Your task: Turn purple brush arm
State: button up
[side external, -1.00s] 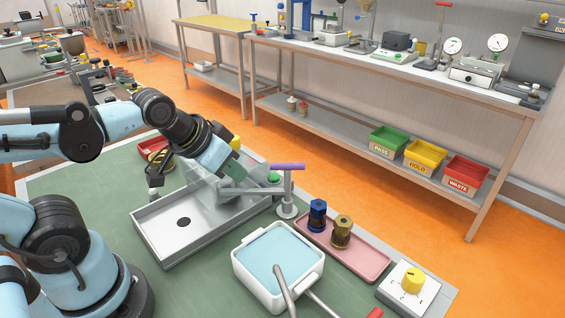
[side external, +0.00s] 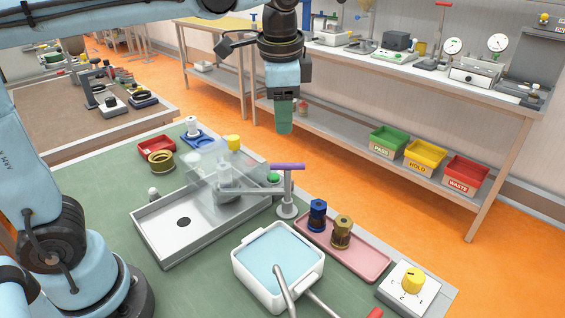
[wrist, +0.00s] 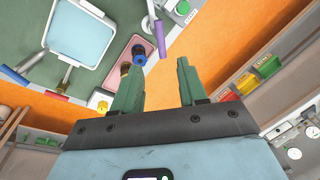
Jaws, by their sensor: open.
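The purple brush arm (side external: 288,166) is a short purple bar on top of a grey post beside the metal tray. In the side view it lies roughly level. In the wrist view the purple bar (wrist: 166,40) shows near the top, beyond my fingertips. My gripper (side external: 284,128) hangs pointing down above and behind the purple bar, apart from it. In the wrist view its two green fingers (wrist: 158,72) are spread with nothing between them.
A metal tray (side external: 160,246) with a clear cover stands left of the post. A white basin (side external: 243,273) of blue liquid is in front. A pink tray (side external: 372,268) holds a blue and a brass part. A yellow-knob box (side external: 405,298) sits at the right corner.

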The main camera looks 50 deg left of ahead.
aim_at(286, 164)
jog(key=shift+m, duration=0.3)
jog(key=x, duration=1.1)
jog(key=shift+w+f, duration=0.2)
jog(key=shift+f, duration=0.15)
grip_shut()
